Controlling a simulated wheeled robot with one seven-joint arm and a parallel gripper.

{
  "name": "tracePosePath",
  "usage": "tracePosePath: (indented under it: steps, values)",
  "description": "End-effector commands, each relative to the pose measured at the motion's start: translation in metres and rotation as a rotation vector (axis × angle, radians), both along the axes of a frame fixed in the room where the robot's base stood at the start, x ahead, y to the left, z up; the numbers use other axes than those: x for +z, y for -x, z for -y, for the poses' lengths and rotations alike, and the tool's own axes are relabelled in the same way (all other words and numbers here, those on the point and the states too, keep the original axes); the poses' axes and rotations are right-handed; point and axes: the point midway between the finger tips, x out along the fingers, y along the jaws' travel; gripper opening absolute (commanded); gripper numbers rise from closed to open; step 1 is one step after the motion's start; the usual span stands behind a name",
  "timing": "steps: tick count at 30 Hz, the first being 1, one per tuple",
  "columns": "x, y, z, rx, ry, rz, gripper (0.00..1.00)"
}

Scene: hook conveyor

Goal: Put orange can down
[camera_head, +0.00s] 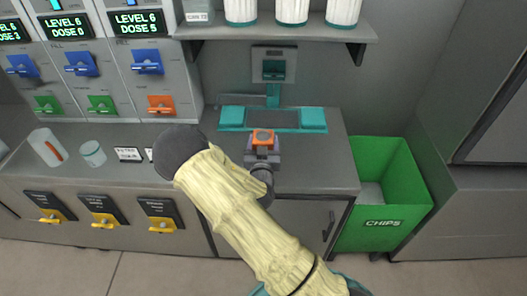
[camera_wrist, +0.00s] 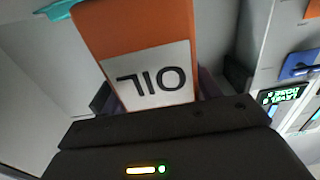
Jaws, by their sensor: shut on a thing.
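The orange can (camera_head: 263,137) is in my gripper (camera_head: 262,155), over the grey counter in front of the teal-padded fixture. In the wrist view the can (camera_wrist: 135,30) fills the upper middle, with a white label reading "OIL" upside down. My gripper (camera_wrist: 155,100) is shut on the can; its dark fingers show at both sides of it. The can looks slightly tilted in the wrist view, which may come from the camera's angle. Whether the can's bottom touches the counter is hidden by my gripper and arm.
A teal-padded fixture (camera_head: 272,119) stands behind the can. A green "CHIPS" bin (camera_head: 383,223) is at the right. A shelf (camera_head: 276,29) with white containers hangs above. Bare counter (camera_head: 318,172) lies right of my gripper.

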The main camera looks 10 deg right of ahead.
Motion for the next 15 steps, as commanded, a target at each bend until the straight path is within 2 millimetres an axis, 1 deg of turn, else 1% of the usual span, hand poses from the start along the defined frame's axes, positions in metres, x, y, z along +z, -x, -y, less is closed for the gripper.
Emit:
tracePosePath:
  steps: [2,4,10,12,15]
  values:
    - [-0.003,0.0,0.0,0.0,0.001,0.001,0.25]
    - [-0.009,0.0,0.0,0.0,0.003,-0.001,0.25]
    - [-0.035,0.0,0.0,0.0,0.003,0.0,0.25]
    - [-0.039,0.0,0.001,-0.001,0.002,0.002,0.25]
    - [-0.041,0.0,0.002,-0.003,0.0,0.003,0.25]
